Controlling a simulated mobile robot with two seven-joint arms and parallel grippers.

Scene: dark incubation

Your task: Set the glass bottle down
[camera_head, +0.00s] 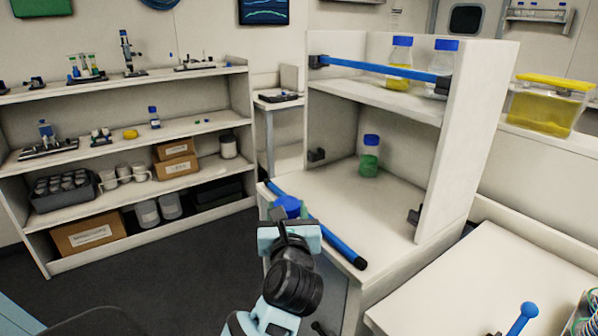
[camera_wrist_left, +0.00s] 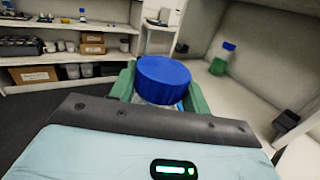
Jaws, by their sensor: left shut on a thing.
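My left gripper (camera_head: 289,228) is shut on a glass bottle with a blue cap (camera_head: 287,205). In the left wrist view, the bottle's blue cap (camera_wrist_left: 163,78) stands between the two green fingers, and most of the glass is hidden below it. The bottle is at the front left corner of the open cabinet's lower shelf (camera_head: 335,205), beside the blue bar (camera_head: 325,232). I cannot tell whether its base touches anything. My right gripper is not in view.
A bottle with green contents (camera_head: 369,157) stands at the back of the lower shelf, which is otherwise clear. A yellow-filled bottle (camera_head: 400,65) and another blue-capped bottle (camera_head: 442,65) stand above, behind an upper blue bar (camera_head: 380,69). A stocked rack (camera_head: 215,127) is at left.

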